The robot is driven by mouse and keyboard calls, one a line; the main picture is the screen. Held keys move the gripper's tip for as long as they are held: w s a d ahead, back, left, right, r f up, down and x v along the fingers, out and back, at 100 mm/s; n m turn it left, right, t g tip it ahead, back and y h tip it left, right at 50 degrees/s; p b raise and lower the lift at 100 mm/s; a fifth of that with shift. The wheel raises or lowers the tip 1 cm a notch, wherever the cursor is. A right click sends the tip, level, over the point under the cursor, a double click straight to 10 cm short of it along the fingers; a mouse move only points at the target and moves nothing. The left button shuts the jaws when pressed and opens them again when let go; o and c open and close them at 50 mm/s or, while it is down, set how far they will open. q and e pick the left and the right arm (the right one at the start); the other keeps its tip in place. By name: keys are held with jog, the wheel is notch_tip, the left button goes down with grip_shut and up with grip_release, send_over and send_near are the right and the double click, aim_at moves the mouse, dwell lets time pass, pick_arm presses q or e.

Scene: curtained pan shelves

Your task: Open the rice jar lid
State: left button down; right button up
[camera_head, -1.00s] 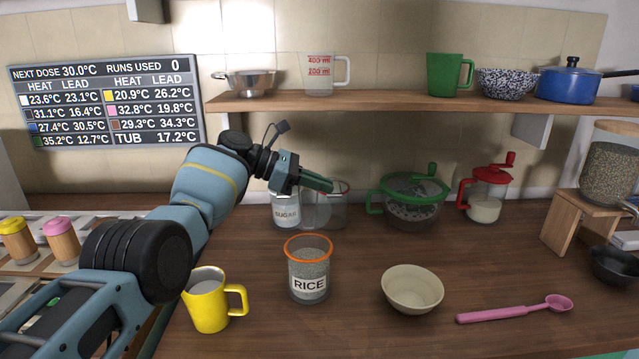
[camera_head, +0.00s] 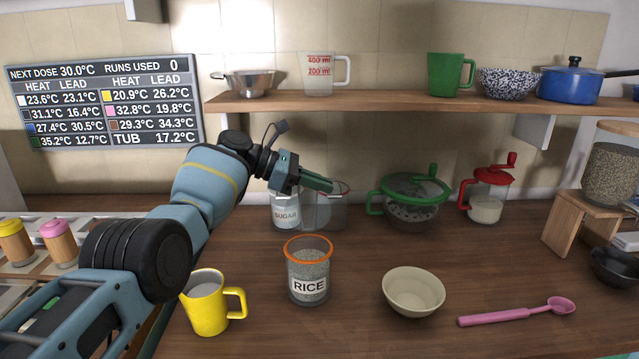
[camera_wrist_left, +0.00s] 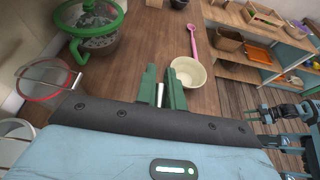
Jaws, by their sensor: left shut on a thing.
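The rice jar (camera_head: 309,277) stands upright on the counter in the head view. It is clear with an orange rim, a RICE label and grey grains, and its mouth looks uncovered. My left gripper (camera_head: 318,184) is behind and above it, apart from it, in front of the sugar jar (camera_head: 285,212). A pale, see-through round plate (camera_head: 322,210) hangs at the green fingers, looking like a clear lid. In the left wrist view the fingers (camera_wrist_left: 162,92) are closed on a thin pale strip, seen edge-on.
A yellow mug (camera_head: 207,302) is left of the rice jar, and a cream bowl (camera_head: 413,292) and pink spoon (camera_head: 515,312) are right. A clear container (camera_head: 338,212), green-lidded bowl (camera_head: 412,205) and red-lidded jar (camera_head: 486,203) stand behind, under a shelf (camera_head: 400,103).

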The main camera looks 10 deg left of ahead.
pick_arm(q)
jog(key=shift+f, duration=0.2)
pick_arm(e)
jog(key=shift+w, duration=0.1)
dwell(0.4)
pick_arm(q)
jog(key=c, duration=1.5)
grip_release()
jog(key=shift+w+a, duration=0.1)
jog(key=shift+w, duration=0.05)
jog(key=shift+r, duration=0.1)
